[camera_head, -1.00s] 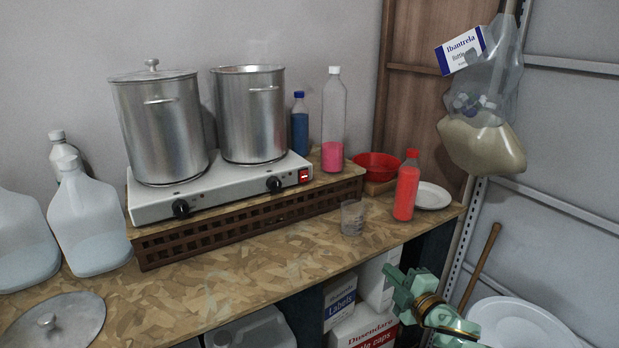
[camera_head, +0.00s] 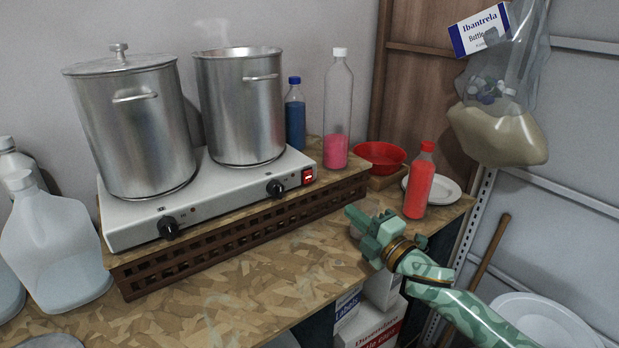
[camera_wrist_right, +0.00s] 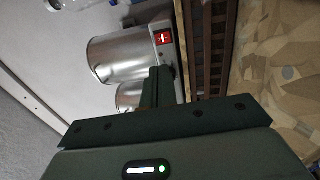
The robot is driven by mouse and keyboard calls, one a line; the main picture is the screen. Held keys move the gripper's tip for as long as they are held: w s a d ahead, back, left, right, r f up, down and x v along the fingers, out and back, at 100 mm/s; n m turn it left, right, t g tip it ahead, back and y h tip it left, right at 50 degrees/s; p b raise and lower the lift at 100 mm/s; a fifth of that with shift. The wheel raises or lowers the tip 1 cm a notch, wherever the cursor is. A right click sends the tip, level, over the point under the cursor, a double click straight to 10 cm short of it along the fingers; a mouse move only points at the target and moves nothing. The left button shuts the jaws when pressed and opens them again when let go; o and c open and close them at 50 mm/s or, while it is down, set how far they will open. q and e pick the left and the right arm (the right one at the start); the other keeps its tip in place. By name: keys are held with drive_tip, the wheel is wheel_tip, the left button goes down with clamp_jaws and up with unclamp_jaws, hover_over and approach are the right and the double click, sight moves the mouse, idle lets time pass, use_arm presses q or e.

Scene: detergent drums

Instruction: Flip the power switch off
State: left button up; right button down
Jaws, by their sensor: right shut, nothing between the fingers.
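The power switch (camera_head: 307,176) is a small red rocker at the right end of the front of a white double hot plate (camera_head: 130,222). It shows lit red in the right wrist view (camera_wrist_right: 164,37). My right gripper (camera_head: 354,216), green, is shut and empty, in front of and to the right of the switch, apart from it. In the right wrist view its fingers (camera_wrist_right: 157,82) point toward the hot plate's switch end. My left gripper is in neither view.
Two steel pots, one lidded (camera_head: 132,125) and one open and steaming (camera_head: 240,105), stand on the hot plate. A red bottle (camera_head: 419,185), red bowl (camera_head: 380,156) and pink-filled bottle (camera_head: 336,110) stand nearby. The bench front (camera_head: 255,290) is mostly clear.

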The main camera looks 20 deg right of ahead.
drive_tip(key=b, duration=0.3)
approach(309, 175)
drive_tip(key=x, duration=0.7)
use_arm(q)
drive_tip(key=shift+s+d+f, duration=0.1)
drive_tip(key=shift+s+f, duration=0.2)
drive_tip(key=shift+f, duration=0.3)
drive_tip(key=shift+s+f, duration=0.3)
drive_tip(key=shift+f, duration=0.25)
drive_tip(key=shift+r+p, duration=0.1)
drive_tip(key=shift+p, duration=0.3)
use_arm(e)
drive_tip(key=shift+r, duration=0.1)
